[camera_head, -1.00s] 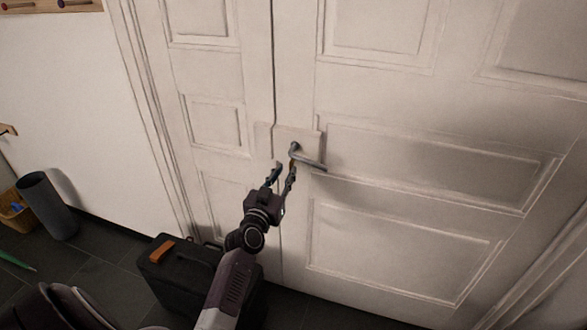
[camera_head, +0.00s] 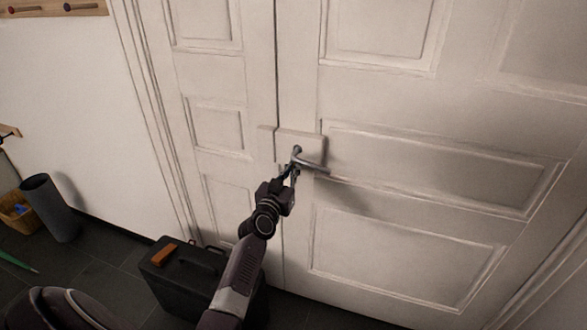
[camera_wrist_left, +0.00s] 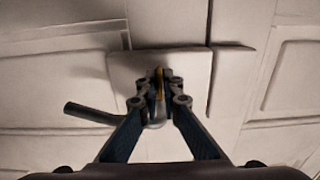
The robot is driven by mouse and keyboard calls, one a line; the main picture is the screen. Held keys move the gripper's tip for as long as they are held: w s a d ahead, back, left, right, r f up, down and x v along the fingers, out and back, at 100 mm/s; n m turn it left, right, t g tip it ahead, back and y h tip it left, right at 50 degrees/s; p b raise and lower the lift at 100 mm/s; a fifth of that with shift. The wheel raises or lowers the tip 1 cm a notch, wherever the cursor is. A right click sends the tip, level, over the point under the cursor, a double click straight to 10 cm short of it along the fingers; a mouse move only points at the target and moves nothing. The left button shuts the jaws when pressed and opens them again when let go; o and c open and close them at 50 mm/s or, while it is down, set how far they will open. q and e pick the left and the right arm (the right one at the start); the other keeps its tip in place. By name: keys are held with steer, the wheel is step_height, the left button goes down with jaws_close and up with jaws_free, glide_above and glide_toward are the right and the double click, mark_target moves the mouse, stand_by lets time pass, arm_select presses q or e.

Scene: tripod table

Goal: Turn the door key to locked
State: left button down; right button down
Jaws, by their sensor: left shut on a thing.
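The white door (camera_head: 400,215) has a grey lever handle (camera_head: 313,165) on a pale lock plate (camera_head: 312,142). The lever points right in the head view. In the left wrist view, the handle (camera_wrist_left: 88,113) points left. My left gripper (camera_head: 289,171) is at the lock, just below the handle's pivot. In the left wrist view, its fingertips (camera_wrist_left: 160,87) are shut around the thin brass-coloured key (camera_wrist_left: 159,84), one on each side. In the head view the key is hidden by the fingers. My right gripper is not in view.
A black case (camera_head: 185,277) with an orange-brown item (camera_head: 164,254) on it stands on the floor by the door. A dark cylindrical bin (camera_head: 50,207) and a basket (camera_head: 17,212) stand at the left. The handle is close beside the fingers.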

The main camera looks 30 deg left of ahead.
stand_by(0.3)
arm_select(q)
steer(key=shift+n, duration=0.3)
steer(key=n, duration=0.4)
steer(key=shift+a, duration=0.1)
steer(key=n, duration=0.9)
steer(key=shift+f+n, duration=0.1)
steer(key=shift+n, duration=0.2)
steer(key=shift+f+n, duration=0.1)
steer(key=shift+n, duration=1.7)
